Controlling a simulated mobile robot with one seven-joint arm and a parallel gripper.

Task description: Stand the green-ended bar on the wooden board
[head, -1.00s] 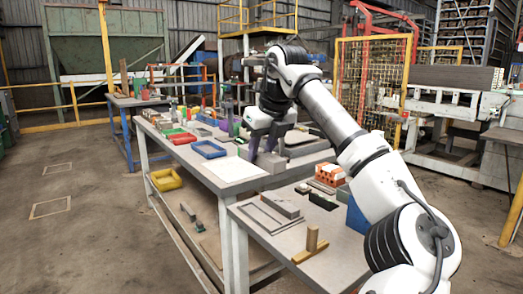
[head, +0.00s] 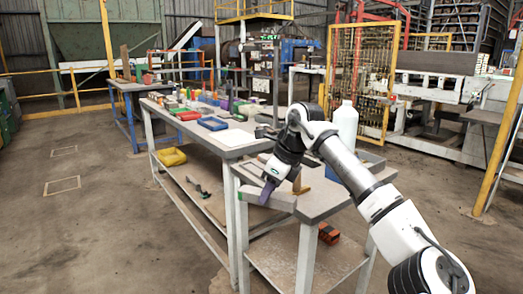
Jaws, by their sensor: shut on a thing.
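My gripper (head: 269,190), with purple fingers, is shut on a long light-grey bar (head: 284,201) at the left front edge of the near table (head: 322,200). The bar lies roughly level, its green end (head: 240,196) pointing left past the table edge. The fingers cover part of its middle. I cannot tell whether the bar touches the tabletop. No wooden board can be made out with certainty; a brown upright wooden piece (head: 297,183) stands on the near table just right of the bar, partly behind my wrist.
A white bottle (head: 345,128) and a blue container (head: 362,160) stand behind my arm. The far table holds a blue tray (head: 213,124), a white sheet (head: 232,138) and small parts. A yellow tray (head: 171,157) and an orange brick (head: 328,233) are lower down. The left floor is clear.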

